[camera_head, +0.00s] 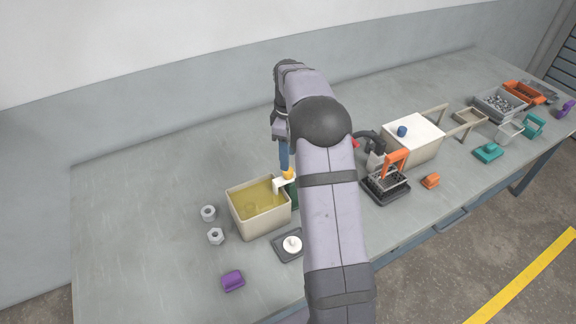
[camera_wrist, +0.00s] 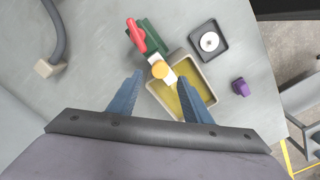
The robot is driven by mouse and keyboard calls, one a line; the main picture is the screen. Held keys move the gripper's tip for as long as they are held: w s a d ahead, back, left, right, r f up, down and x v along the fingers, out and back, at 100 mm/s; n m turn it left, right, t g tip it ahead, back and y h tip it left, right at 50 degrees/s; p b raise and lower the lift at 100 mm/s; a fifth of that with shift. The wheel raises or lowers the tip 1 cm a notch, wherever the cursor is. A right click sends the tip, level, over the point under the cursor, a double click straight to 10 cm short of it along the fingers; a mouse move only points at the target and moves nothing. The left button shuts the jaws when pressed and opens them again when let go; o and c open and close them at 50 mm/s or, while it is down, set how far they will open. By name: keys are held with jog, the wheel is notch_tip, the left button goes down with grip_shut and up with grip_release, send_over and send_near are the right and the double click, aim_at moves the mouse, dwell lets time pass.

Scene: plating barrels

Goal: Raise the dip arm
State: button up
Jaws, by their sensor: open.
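The dip arm shows in the wrist view as a white bar (camera_wrist: 166,79) with an orange knob (camera_wrist: 158,69), beside a green post (camera_wrist: 150,42) and a red handle (camera_wrist: 136,36). In the head view my gripper (camera_head: 284,170) points down above the knob; contact is unclear.
A dark tray with a white disc (camera_head: 292,244) lies near the tank. Two nuts (camera_head: 208,212) and a purple block (camera_head: 232,281) are left and in front. A black basket with an orange handle (camera_head: 386,187) and a white box (camera_head: 413,140) stand to the right.

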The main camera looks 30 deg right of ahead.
jog(key=shift+f+p, duration=0.95)
jog(key=shift+f, duration=1.9)
jog(key=shift+c, duration=0.3)
grip_shut()
jog(key=shift+r, duration=0.1)
